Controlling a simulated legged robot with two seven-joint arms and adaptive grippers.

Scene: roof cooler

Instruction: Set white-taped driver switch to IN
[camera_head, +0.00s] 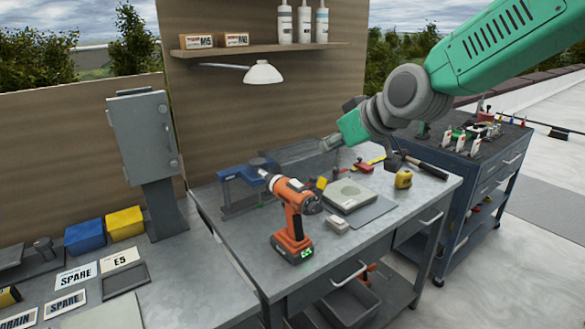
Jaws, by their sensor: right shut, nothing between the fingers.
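An orange cordless driver (293,222) stands upright on its battery base near the front of the metal workbench (376,232). Its dark chuck end points up and left, and green lights show on the base. I cannot make out white tape or the switch position on it. My right gripper (327,144) comes in from the upper right on its green arm. It is shut and empty, above the back of the bench, apart from the driver and higher in the picture. My left gripper is not in view.
A blue vise (240,174) stands left of the driver. A small white block (336,223), a flat pad (347,196) and a yellow tape measure (403,179) lie to its right. A grey box on a post (146,135) rises at left. A dark tool cart (478,178) stands at right.

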